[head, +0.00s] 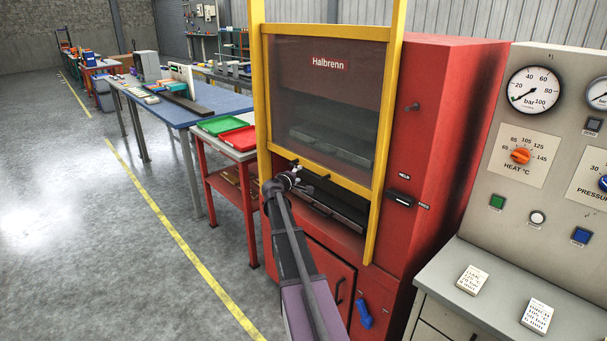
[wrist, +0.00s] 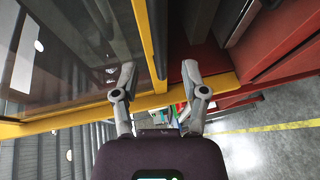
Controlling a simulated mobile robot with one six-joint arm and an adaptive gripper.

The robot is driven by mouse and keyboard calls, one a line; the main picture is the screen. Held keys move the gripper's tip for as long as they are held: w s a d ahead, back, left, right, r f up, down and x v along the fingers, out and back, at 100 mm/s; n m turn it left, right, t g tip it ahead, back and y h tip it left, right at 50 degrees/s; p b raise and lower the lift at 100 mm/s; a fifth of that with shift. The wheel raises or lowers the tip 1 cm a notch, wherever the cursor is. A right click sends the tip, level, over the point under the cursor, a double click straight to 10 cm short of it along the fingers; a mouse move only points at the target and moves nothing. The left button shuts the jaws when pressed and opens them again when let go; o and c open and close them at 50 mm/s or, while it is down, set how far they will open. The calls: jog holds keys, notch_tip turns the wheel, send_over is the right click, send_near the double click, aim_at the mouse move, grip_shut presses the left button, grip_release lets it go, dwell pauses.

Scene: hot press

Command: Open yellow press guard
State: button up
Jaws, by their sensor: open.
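The yellow press guard (head: 326,174) is a yellow frame with a dark see-through pane, down over the upper front of the red press. My gripper (head: 293,178) is at the guard's lower left corner in the head view. In the wrist view my gripper (wrist: 157,74) is open, with one finger on each side of the guard's lower bar (wrist: 149,45). No firm grip shows, and whether either finger touches the bar cannot be told. The left yellow upright (wrist: 55,122) runs across the wrist view behind the fingers. My arm hides part of the press front.
The red press (head: 440,140) has an open gap below the guard. A grey control panel (head: 560,110) stands at right. A side table holds a green tray (head: 220,125) and a red tray (head: 240,138). The floor (head: 120,250) at left is clear.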

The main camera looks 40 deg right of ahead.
aim_at(303, 171)
jog(key=shift+b+x, duration=0.4)
jog(key=shift+x, duration=2.3)
grip_shut()
